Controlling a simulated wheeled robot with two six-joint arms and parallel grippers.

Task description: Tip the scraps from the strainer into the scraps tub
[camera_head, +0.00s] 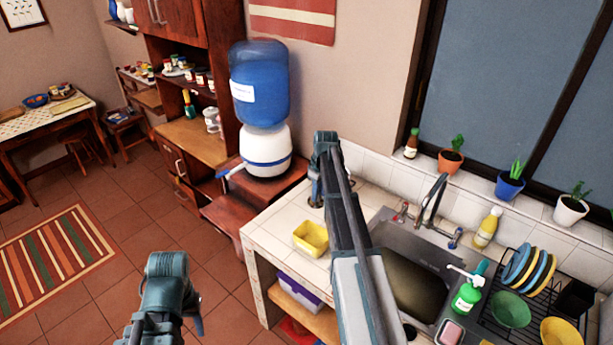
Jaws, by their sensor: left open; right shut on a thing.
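A yellow tub (311,239), which looks like the scraps tub, stands on the tiled counter left of the sink. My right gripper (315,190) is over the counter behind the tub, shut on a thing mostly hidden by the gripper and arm. Only a small dark part shows below the fingers; it looks like the strainer, but its bowl and any scraps in it cannot be made out. My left gripper (196,322) is open, low over the floor in front of the counter, apart from everything; its fingers are partly hidden by its own wrist.
The sink (415,285) with its tap (434,200) lies right of my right arm. A green soap bottle (466,295) and dish rack (530,310) stand further right. A blue water jug (259,85) stands behind. Counter around the tub is clear.

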